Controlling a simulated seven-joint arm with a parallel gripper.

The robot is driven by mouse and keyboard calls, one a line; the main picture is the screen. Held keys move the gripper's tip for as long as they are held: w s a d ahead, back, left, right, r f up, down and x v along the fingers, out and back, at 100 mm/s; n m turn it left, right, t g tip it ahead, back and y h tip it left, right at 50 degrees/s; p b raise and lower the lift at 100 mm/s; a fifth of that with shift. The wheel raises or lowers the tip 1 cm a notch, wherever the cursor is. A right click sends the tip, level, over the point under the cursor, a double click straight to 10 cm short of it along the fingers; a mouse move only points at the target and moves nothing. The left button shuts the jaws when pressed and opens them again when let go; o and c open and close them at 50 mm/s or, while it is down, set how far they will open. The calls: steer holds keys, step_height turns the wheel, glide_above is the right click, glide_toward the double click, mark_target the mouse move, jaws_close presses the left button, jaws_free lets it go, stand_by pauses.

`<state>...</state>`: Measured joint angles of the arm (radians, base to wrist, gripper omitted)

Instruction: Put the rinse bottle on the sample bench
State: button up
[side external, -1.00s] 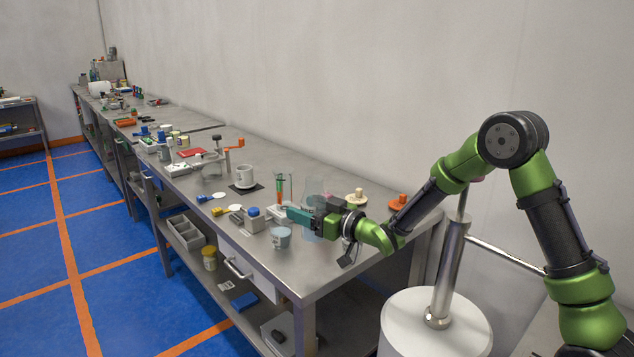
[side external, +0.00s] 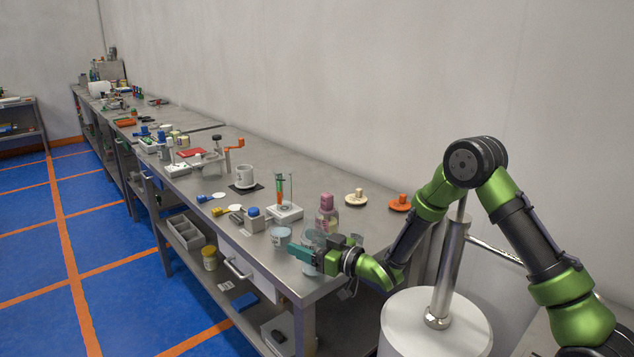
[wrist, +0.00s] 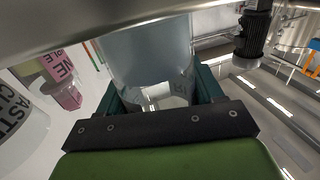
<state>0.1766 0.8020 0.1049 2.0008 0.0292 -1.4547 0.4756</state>
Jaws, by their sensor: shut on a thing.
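My gripper (side external: 308,254) is shut around a clear, pale-blue vessel (side external: 309,238) near the front right corner of the steel bench (side external: 350,238). The vessel looks upright. The wrist view shows its translucent wall (wrist: 150,55) between the dark green fingers. I cannot tell from its look whether it is the rinse bottle, or whether its base touches the bench. A pink-capped bottle (side external: 327,214) stands just behind it. The pictures do not show which surface is the sample bench.
A small pale-blue beaker (side external: 280,237) stands just left of the vessel. A stand with an orange-and-green tube (side external: 284,210) is behind it. Cream (side external: 356,197) and orange (side external: 400,203) knobbed discs lie at the back right. More benches (side external: 115,110) run to the far left.

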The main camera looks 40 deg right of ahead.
steer(key=shift+f, duration=0.15)
steer(key=o, duration=1.2)
